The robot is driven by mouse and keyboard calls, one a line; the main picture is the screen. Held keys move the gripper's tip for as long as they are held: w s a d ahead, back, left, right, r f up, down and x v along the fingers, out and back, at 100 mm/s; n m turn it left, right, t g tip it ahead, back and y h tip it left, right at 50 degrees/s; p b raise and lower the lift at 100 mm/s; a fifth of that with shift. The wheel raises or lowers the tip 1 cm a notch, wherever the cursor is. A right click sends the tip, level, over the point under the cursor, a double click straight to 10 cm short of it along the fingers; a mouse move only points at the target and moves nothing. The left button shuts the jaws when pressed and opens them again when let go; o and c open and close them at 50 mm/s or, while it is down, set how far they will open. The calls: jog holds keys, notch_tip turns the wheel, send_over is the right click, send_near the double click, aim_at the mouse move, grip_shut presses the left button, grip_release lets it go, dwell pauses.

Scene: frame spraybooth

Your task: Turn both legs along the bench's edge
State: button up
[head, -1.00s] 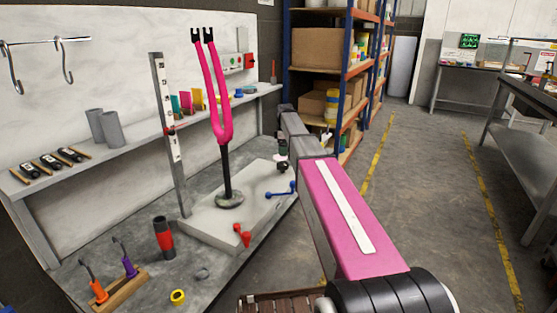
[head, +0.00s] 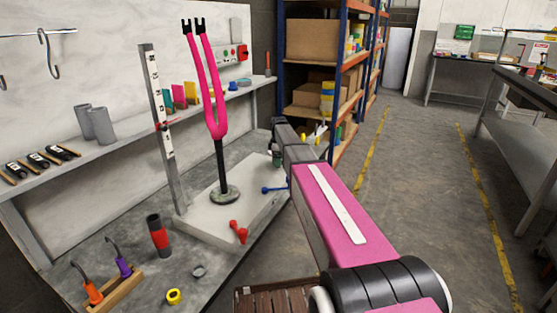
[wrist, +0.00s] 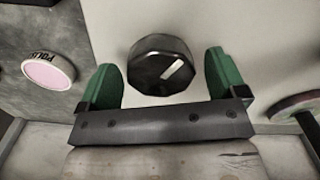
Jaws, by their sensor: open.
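The pink fork (head: 214,100) stands upright with its two legs pointing up, ending in dark tips. Its black stem (head: 220,165) sits on a round base (head: 225,193) on a pale plate (head: 205,221) on the bench. The legs appear side by side, slightly apart. My gripper (wrist: 162,62) is open, its green fingers on either side of a black faceted knob (wrist: 160,72) with a white mark. Contact cannot be made out. In the head view my gripper (head: 277,158) is mostly hidden behind my arm, beyond the plate's right side. The fork base's rim (wrist: 300,103) shows at right in the wrist view.
A red lever (head: 238,231) and a blue lever (head: 273,189) are at the plate's near and right edges. An upright scale (head: 163,125) stands left of the fork. A pink-topped tin (wrist: 48,72) lies beside the knob. Tools and yellow tape (head: 174,297) occupy the near bench; the aisle is clear.

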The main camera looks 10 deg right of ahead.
jog(key=shift+f, duration=0.15)
jog(key=shift+c, duration=0.3)
jog(key=c, duration=0.9)
jog(key=shift+o, duration=0.2)
jog(key=shift+m, duration=0.4)
jog(key=m, duration=0.5)
jog(key=shift+m, duration=0.3)
jog(key=m, duration=0.6)
jog(key=shift+m, duration=0.3)
jog(key=o, duration=0.9)
